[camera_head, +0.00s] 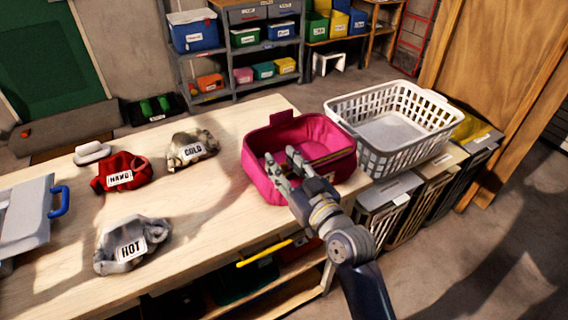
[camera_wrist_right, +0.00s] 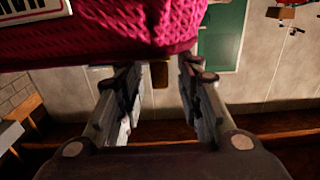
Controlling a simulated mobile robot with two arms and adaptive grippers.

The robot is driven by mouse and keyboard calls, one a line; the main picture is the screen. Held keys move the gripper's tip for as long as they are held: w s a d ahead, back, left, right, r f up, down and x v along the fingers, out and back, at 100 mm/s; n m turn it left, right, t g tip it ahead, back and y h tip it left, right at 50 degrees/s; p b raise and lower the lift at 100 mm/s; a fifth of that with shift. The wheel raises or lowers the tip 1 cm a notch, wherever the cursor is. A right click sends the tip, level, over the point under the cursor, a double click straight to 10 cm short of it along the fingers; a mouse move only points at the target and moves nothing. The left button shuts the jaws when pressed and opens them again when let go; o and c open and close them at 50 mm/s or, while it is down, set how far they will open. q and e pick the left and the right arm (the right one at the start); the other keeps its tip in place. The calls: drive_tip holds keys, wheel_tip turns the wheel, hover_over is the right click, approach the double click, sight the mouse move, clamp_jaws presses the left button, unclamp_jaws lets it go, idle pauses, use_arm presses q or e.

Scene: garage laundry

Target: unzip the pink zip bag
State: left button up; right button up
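The pink bag (camera_head: 262,184) stands on the wooden table near its right end, with a tab on its far rim. Its top looks open over much of its width, and I see pink inside. A thin yellowish strip (camera_head: 331,156) crosses its right part; I cannot make out a zip pull. My right gripper (camera_head: 281,161) reaches over the bag's near side, fingers apart. In the right wrist view the fingers (camera_wrist_right: 158,85) are spread with nothing between them, and the bag's pink woven fabric (camera_wrist_right: 130,30) fills the top. My left gripper is not in view.
A white laundry basket (camera_head: 433,122) stands right of the bag. Red, tan and grey cloth bundles labelled HAND (camera_head: 135,165), COLD (camera_head: 180,145) and HOT (camera_head: 118,262) lie on the table's left part. The table (camera_head: 215,215) is clear between them and the bag. Shelves (camera_head: 235,65) stand behind.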

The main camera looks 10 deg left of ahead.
drive_tip(key=v, duration=1.2)
